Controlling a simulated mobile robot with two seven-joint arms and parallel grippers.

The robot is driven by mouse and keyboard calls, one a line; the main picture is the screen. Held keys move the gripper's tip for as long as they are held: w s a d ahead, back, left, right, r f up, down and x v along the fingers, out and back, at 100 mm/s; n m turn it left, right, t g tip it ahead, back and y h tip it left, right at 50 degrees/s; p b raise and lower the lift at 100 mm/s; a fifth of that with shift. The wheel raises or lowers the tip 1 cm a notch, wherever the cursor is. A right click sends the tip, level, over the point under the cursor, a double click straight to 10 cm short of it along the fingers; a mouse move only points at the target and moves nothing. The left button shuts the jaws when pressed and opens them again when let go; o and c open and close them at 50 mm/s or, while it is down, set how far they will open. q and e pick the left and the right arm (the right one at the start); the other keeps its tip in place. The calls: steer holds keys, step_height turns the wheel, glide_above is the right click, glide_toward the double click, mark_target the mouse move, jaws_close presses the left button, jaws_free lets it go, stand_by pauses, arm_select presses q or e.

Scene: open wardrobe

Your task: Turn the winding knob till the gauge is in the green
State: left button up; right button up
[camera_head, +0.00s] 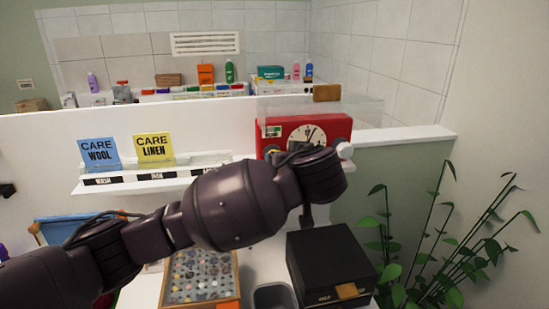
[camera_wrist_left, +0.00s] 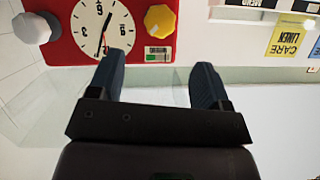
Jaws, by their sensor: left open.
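A red box with a round white dial (camera_head: 308,135) stands on the white ledge in the head view. A pale round knob (camera_head: 344,150) sticks out of its right side. A small gauge window showing green (camera_head: 272,131) is at its upper left. In the left wrist view the box is upside down, with the dial (camera_wrist_left: 104,27), pale knob (camera_wrist_left: 32,28), yellow knob (camera_wrist_left: 160,20) and green-marked gauge (camera_wrist_left: 157,54). I cannot tell where the gauge needle stands. My left gripper (camera_wrist_left: 155,75) is open and empty, apart from both knobs. My arm hides the box's lower part in the head view.
Blue (camera_head: 99,153) and yellow (camera_head: 154,147) care cards stand left on the ledge. Below are a black box (camera_head: 331,265), a tray of small round items (camera_head: 200,277) and a grey bin (camera_head: 273,297). A leafy plant (camera_head: 440,250) stands at the right.

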arm_select(q)
steer(key=p+x, duration=0.2)
steer(key=x, duration=0.8)
steer(key=c, duration=0.9)
steer(key=shift+f, duration=0.1)
